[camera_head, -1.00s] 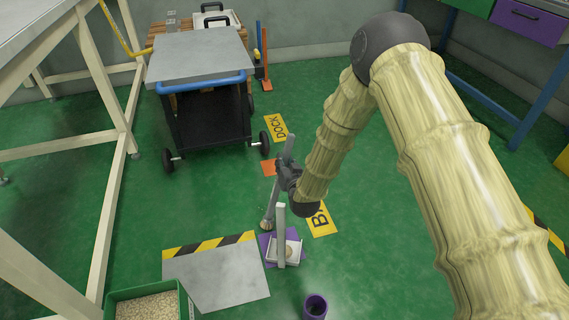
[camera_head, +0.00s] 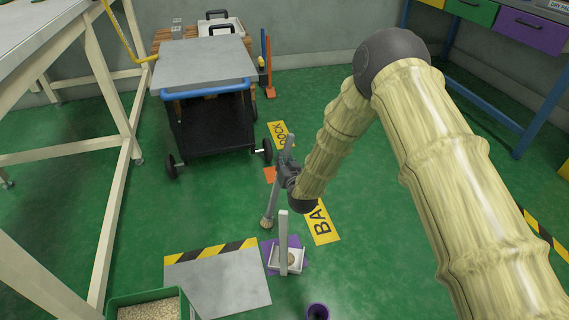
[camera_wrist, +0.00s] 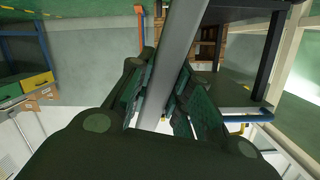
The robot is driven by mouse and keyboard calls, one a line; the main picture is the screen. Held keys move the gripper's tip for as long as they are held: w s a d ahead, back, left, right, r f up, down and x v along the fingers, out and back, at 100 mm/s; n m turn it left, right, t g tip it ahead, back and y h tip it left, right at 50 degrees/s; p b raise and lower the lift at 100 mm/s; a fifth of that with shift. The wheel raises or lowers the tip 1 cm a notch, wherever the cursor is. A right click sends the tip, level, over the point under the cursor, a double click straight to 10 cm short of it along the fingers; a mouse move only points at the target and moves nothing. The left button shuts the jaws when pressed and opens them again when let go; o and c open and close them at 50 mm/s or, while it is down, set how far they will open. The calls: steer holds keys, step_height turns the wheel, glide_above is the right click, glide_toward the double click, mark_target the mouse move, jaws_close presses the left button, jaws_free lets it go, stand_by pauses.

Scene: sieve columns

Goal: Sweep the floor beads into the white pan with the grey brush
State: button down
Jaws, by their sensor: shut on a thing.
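My gripper (camera_head: 288,174) is shut on the grey handle of the brush (camera_head: 276,195), above the floor. The handle also runs between the dark finger pads in the wrist view (camera_wrist: 172,65). The brush slants down to a tan bristle head (camera_head: 267,222), behind and left of the white pan (camera_head: 298,267) and apart from it. I cannot tell whether the bristles touch the floor. The pan sits on a purple mat (camera_head: 267,247), and its pale post-like handle (camera_head: 283,235) stands upright. A small round tan patch (camera_head: 291,258) shows in the pan. I cannot make out loose beads on the floor.
A grey plate (camera_head: 220,280) with a striped edge lies left of the pan. A green bin of tan grains (camera_head: 148,307) and a purple cup (camera_head: 318,311) are nearer. A cart (camera_head: 208,66) stands behind. Green floor between cart and plate is clear.

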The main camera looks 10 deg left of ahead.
steer(key=shift+r+x, duration=0.1)
steer(key=shift+x, duration=0.75)
steer(key=shift+r+x, duration=0.15)
steer(key=shift+x, duration=0.75)
steer(key=b+x, duration=0.1)
steer(key=x, duration=0.2)
steer(key=shift+r, duration=0.15)
steer(key=shift+s, duration=0.2)
steer(key=p+v, duration=0.2)
steer(key=v, duration=0.1)
steer(key=shift+s+d+p, duration=0.2)
steer(key=shift+s+p, duration=0.15)
